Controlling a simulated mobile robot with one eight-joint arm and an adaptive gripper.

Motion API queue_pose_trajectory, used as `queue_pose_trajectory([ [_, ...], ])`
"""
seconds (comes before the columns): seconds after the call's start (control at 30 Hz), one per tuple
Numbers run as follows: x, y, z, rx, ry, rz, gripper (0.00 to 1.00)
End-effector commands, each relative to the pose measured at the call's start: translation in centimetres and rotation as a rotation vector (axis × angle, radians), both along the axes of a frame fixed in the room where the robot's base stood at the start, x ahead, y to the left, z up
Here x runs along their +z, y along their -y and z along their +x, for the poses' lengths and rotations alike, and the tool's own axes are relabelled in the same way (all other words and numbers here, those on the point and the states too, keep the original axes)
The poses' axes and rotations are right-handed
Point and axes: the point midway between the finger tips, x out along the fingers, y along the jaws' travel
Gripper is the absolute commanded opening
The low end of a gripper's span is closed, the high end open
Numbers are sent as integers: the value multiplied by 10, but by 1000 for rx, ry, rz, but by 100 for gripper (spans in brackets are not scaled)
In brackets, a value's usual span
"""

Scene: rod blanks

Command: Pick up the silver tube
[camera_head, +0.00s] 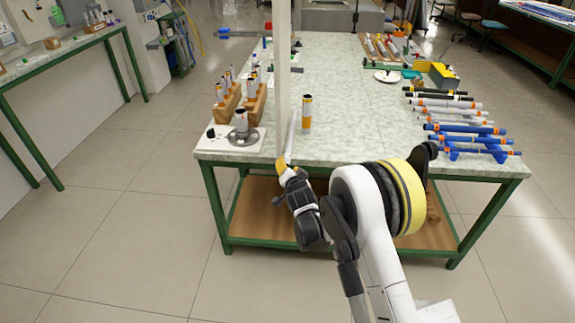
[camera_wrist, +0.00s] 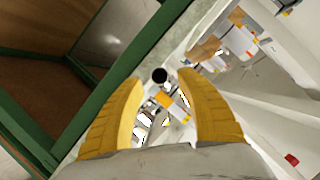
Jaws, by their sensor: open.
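Several silver tubes are in view, and I cannot tell which one is meant. A silver tube with a yellow-orange band (camera_head: 306,115) stands upright near the table's front edge. Several silver rods (camera_head: 447,103) lie on the rack at the right. My gripper (camera_head: 283,161) is at the front edge of the table, below and left of the banded tube. In the wrist view its yellow fingers (camera_wrist: 160,88) are apart, with nothing held; small cylinders and a black round end show beyond them.
The table (camera_head: 345,110) has a pale top and green frame (camera_wrist: 120,75). Wooden blocks (camera_head: 228,103) with tubes stand at the left. Blue and black rods (camera_head: 468,139) lie at the right. A white vertical post (camera_head: 283,70) crosses the view. The table's middle is clear.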

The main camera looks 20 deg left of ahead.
Motion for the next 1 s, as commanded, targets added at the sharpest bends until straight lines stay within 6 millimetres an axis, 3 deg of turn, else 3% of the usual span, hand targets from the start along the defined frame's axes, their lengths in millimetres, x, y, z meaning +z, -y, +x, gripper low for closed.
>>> queue_pose_trajectory([
  [0.3,21,30,-58,0,0,0,43],
  [0.5,28,41,-79,0,0,0,43],
  [0.87,30,44,-84,0,0,0,43],
  [0.9,30,44,-84,0,0,0,48],
  [1.0,30,53,-79,-14,-7,-7,48],
])
